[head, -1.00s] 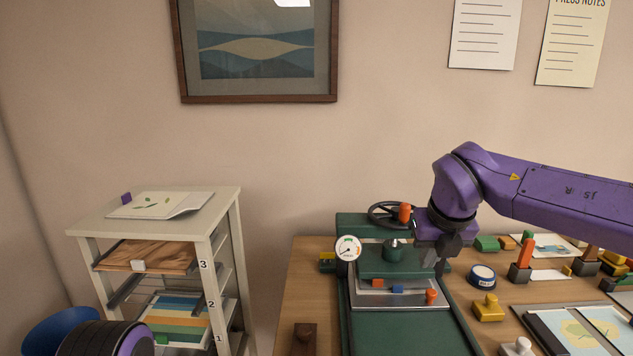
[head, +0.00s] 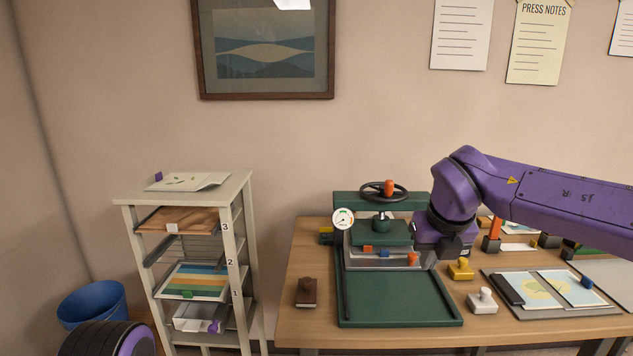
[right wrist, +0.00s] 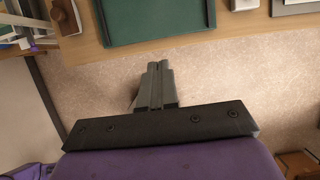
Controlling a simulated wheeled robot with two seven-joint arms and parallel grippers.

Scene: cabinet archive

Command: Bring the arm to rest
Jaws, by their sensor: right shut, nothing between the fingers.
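My right gripper (head: 454,248) is at the right side of the green press (head: 383,232), held above the table. Its purple arm comes in from the right. In the right wrist view its two grey fingers (right wrist: 158,78) are together with nothing between them, over the floor beyond the table edge (right wrist: 140,50). In the head view the fingertips are mostly hidden behind the wrist. A black and purple part of mine shows at the bottom left; my left gripper is not seen.
The wooden table (head: 320,262) holds a brown block (head: 306,291), a yellow stamp (head: 460,269), a white stamp (head: 483,300) and a print board (head: 500,287). A shelf rack (head: 247,262) with numbered levels stands left, a blue bin (head: 92,302) beside it. A floor gap separates rack and table.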

